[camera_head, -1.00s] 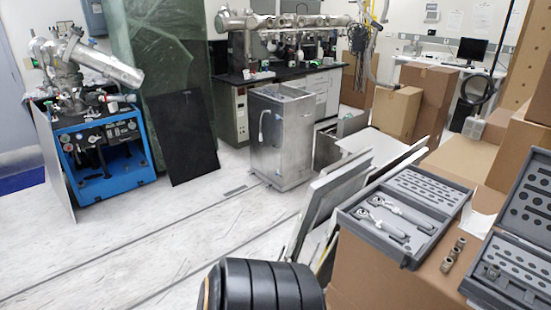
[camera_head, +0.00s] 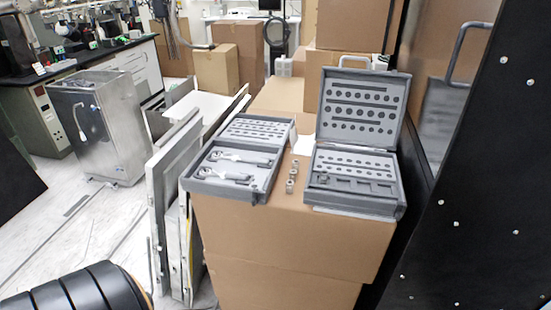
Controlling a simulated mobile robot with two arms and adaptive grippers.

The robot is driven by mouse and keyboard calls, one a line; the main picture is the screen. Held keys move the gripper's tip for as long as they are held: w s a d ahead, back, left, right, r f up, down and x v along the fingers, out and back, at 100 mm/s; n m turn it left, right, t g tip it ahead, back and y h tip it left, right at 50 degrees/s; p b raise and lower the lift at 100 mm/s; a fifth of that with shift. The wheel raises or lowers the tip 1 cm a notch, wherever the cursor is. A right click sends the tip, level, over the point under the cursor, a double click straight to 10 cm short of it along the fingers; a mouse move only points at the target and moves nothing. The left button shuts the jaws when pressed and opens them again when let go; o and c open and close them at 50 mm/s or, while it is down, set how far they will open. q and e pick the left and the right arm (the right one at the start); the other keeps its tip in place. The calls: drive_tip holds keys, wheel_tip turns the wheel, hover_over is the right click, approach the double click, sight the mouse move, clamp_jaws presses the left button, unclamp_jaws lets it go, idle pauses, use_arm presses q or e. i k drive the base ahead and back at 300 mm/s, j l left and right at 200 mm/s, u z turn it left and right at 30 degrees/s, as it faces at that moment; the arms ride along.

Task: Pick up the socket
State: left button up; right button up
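Several small metal sockets (camera_head: 292,178) stand in a short row on top of a cardboard box (camera_head: 290,225), between two open grey tool cases. The left case (camera_head: 243,190) lies open and holds two ratchet wrenches (camera_head: 232,174). The right case (camera_head: 353,208) has its lid raised toward the back and rows of holes inside. A small dark metal piece, possibly a socket, sits near the front left of its tray. Neither of my grippers is in view.
White and grey panels (camera_head: 178,160) lean against the box's left side. More cardboard boxes (camera_head: 345,75) stand behind. A tall black panel with white studs (camera_head: 480,210) rises close on the right. A metal cabinet (camera_head: 98,120) stands left; open floor lies before it.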

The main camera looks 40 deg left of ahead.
sight(289, 184)
drive_tip(key=u, duration=1.15)
drive_tip(key=i+j+z, duration=0.1)
drive_tip(key=i, duration=0.3)
drive_tip(key=i+j+z, duration=0.15)
drive_tip(key=i+j, duration=0.15)
drive_tip(key=k+j, duration=0.15)
drive_tip(key=j, duration=0.2)
drive_tip(key=k+j, duration=0.2)
drive_tip(key=j, duration=0.1)
